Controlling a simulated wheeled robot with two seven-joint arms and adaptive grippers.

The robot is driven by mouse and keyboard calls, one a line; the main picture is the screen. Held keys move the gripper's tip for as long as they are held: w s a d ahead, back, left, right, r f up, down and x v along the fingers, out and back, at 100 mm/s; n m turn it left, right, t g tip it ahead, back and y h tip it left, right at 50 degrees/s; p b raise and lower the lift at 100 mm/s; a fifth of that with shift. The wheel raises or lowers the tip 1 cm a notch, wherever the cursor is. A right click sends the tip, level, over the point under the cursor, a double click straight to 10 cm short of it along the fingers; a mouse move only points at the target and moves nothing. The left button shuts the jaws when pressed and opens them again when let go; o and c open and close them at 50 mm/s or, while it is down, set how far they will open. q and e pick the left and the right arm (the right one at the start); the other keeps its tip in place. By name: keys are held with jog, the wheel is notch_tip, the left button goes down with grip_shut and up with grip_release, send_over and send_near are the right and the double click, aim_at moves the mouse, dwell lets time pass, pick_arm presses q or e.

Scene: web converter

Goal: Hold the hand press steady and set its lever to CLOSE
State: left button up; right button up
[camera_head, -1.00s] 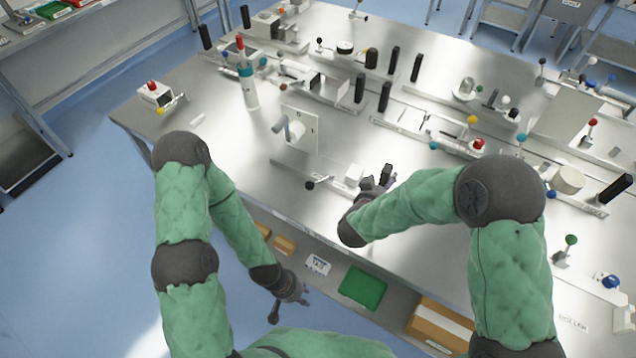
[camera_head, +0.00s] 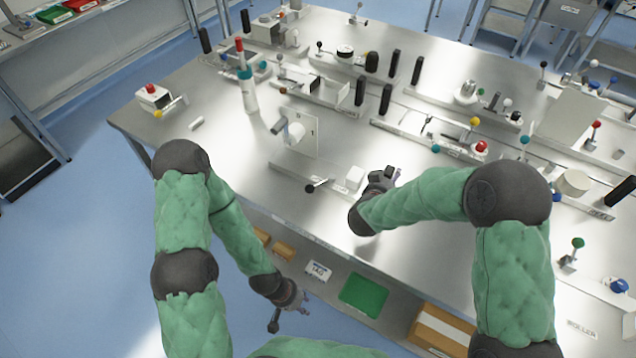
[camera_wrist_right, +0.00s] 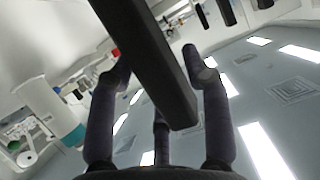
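I cannot tell for certain which fixture is the hand press. The nearest one has a black-knobbed lever (camera_head: 317,186) and a white block (camera_head: 354,177) on a low base at the table's front edge. Behind it stands a white panel (camera_head: 304,132) with a grey handle. My right gripper (camera_head: 388,175) is just right of the white block, above the table's front edge. In the right wrist view its fingers (camera_wrist_right: 158,70) are spread, with a long dark bar (camera_wrist_right: 150,60) running between them; contact is unclear. My left gripper (camera_head: 290,312) hangs low before the table, fingers apart, empty.
A white bottle with a teal band (camera_head: 248,92) stands left of the panel. Black posts (camera_head: 385,98) and several knobbed fixtures fill the back and right. A shelf below holds a green tray (camera_head: 363,291) and boxes. The table's left front is mostly clear.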

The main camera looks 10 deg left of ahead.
grip_shut()
jog(key=shift+w+r, duration=0.1)
jog(key=shift+r, duration=0.1)
jog(key=shift+s+f, duration=0.25)
jog(key=shift+f, duration=0.35)
